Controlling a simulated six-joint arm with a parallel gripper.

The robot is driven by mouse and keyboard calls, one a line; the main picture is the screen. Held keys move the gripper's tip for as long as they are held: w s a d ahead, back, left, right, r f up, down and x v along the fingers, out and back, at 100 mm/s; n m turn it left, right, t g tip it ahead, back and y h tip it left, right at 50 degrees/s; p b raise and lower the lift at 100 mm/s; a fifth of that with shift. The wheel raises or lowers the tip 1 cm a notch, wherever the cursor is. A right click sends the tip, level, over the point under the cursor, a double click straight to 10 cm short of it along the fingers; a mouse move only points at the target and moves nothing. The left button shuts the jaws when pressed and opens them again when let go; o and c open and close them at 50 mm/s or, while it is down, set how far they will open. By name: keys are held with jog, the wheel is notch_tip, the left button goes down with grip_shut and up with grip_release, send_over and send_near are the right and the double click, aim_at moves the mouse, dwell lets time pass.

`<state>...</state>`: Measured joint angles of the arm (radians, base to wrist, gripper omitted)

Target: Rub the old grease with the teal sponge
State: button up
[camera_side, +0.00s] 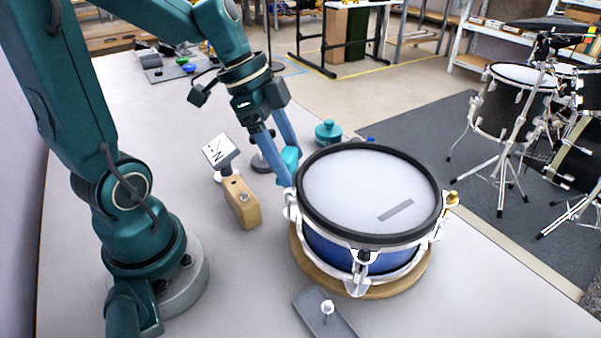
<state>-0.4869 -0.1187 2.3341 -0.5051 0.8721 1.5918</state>
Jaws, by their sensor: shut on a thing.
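My gripper (286,168) is shut on the teal sponge (291,157), just left of the drum's rim. The sponge is partly hidden by the fingers, and I cannot tell whether it touches the rim. The blue drum (328,250) has a pale mesh head (345,185) inside a black hoop. A flat grey streak (396,210), which looks like the old grease, lies on the right front part of the head. The sponge is well apart from this streak.
The drum rests on a round wooden base (400,284). A wooden block (241,203) and a small white sign (221,151) stand to its left. A teal pot (328,133) is behind. A grey tray (311,304) lies in front.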

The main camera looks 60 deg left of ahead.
jog(key=shift+w+a+f, duration=0.1)
jog(key=shift+w+a, duration=0.8)
jog(key=shift+s+r, duration=0.1)
jog(key=shift+r, duration=4.05)
